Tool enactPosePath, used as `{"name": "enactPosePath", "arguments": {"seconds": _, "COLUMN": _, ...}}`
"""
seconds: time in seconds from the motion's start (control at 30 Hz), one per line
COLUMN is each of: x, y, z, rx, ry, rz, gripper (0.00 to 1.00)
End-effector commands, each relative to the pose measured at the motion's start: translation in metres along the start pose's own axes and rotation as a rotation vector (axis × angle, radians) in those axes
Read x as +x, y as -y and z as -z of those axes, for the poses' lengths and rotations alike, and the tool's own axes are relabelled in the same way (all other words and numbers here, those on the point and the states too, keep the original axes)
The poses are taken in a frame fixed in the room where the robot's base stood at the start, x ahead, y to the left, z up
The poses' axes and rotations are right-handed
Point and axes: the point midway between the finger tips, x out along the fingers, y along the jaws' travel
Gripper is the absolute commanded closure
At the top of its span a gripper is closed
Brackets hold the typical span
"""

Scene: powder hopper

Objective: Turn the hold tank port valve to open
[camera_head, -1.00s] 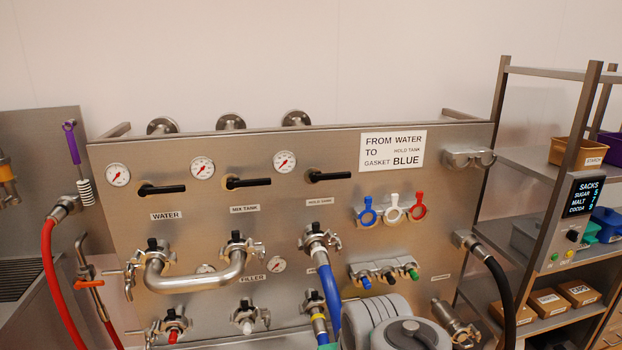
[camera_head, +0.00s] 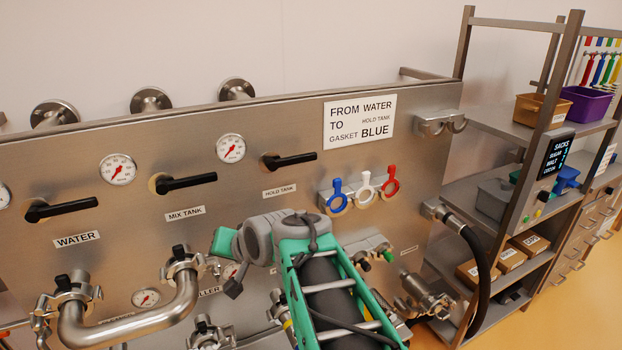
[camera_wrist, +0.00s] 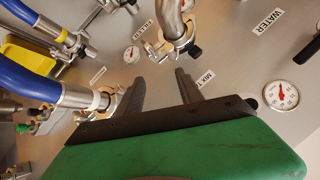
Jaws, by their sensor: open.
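The hold tank port valve has a black lever (camera_head: 290,160) on the steel panel, above the HOLD TANK label (camera_head: 279,191). The lever lies about level, pointing right from its pivot. My gripper (camera_wrist: 160,92) is open and empty in the wrist view, its two dark fingers apart in front of the panel. The MIX TANK label (camera_wrist: 206,78) shows beside one fingertip, partly covered. In the head view my green and grey arm reaches up below and right of the hold tank lever, apart from it in the picture. The hold tank lever is not seen in the wrist view.
The mix tank lever (camera_head: 186,183) and water lever (camera_head: 72,209) also lie level. A gauge (camera_head: 231,148) sits left of the hold tank lever. Gasket rings hang at right. A blue hose (camera_wrist: 30,82) and a steel pipe bend (camera_head: 130,318) stick out from the panel.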

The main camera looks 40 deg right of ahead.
Motion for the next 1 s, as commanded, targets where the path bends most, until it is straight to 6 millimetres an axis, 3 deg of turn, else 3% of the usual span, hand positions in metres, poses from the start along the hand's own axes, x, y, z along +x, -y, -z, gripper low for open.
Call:
{"name": "enactPosePath", "arguments": {"seconds": 0.03, "x": 0.009, "y": -0.026, "z": 0.037, "rx": 0.168, "ry": -0.099, "rz": 0.044, "gripper": 0.56}}
{"name": "enactPosePath", "arguments": {"seconds": 0.07, "x": 0.008, "y": -0.036, "z": 0.061, "rx": 0.270, "ry": -0.161, "rz": 0.090, "gripper": 0.56}}
{"name": "enactPosePath", "arguments": {"seconds": 0.13, "x": -0.005, "y": -0.065, "z": 0.115, "rx": 0.497, "ry": -0.300, "rz": 0.209, "gripper": 0.56}}
{"name": "enactPosePath", "arguments": {"seconds": 0.2, "x": -0.027, "y": -0.095, "z": 0.156, "rx": 0.681, "ry": -0.412, "rz": 0.327, "gripper": 0.56}}
{"name": "enactPosePath", "arguments": {"seconds": 0.3, "x": -0.059, "y": -0.125, "z": 0.193, "rx": 0.845, "ry": -0.519, "rz": 0.461, "gripper": 0.56}}
{"name": "enactPosePath", "arguments": {"seconds": 0.4, "x": -0.078, "y": -0.140, "z": 0.208, "rx": 0.923, "ry": -0.567, "rz": 0.534, "gripper": 0.56}}
{"name": "enactPosePath", "arguments": {"seconds": 0.53, "x": -0.080, "y": -0.141, "z": 0.218, "rx": 0.944, "ry": -0.577, "rz": 0.557, "gripper": 0.56}}
{"name": "enactPosePath", "arguments": {"seconds": 1.0, "x": -0.026, "y": -0.127, "z": 0.266, "rx": 0.939, "ry": -0.576, "rz": 0.553, "gripper": 0.56}}
